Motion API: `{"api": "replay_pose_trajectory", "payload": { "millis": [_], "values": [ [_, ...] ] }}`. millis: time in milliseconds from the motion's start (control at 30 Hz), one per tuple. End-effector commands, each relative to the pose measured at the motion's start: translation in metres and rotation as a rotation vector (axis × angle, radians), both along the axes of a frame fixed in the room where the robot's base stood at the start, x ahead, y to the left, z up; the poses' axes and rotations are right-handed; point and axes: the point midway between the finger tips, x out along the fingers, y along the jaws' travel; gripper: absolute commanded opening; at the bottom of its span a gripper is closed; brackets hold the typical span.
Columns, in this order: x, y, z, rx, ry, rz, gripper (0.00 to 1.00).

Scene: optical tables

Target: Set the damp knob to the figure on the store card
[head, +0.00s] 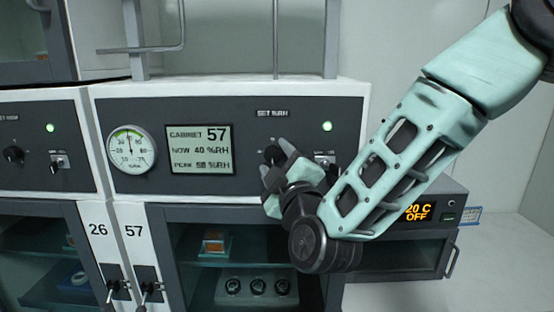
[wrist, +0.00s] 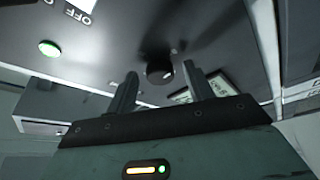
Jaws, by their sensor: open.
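Cabinet 57 has a dark control panel (head: 250,105) with a "SET %RH" label. The black damp knob (head: 272,153) below that label is mostly hidden by my gripper in the head view. In the wrist view the knob (wrist: 158,72) shows between and beyond the two fingers, with a small pale mark on its side; its setting cannot be read. My gripper (head: 279,160) is open and empty, close in front of the knob. In the wrist view my gripper (wrist: 164,76) has clear gaps on both sides of the knob. No readable store card is in view.
The display (head: 200,149) reads cabinet 57, now 40 %RH, peak about 58. A dial gauge (head: 131,149) is beside it. A switch (head: 326,159) and green lamp (head: 327,127) are right of the knob. A small unreadable card (head: 467,216) is at the right.

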Motion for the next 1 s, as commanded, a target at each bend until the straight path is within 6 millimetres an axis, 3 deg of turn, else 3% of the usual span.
{"api": "replay_pose_trajectory", "payload": {
  "millis": [67, 200, 233, 633, 1000],
  "values": [
    [0.0, 0.0, 0.0, 0.0, 0.0, 0.0, 0.49],
    [0.0, 0.0, 0.0, 0.0, 0.0, 0.0, 0.1],
    [0.0, 0.0, 0.0, 0.0, 0.0, 0.0, 0.07],
    [-0.001, 0.001, -0.004, 0.056, -0.007, 0.0, 0.07],
    [-0.002, 0.003, -0.012, 0.319, -0.017, 0.003, 0.08]
  ]
}}
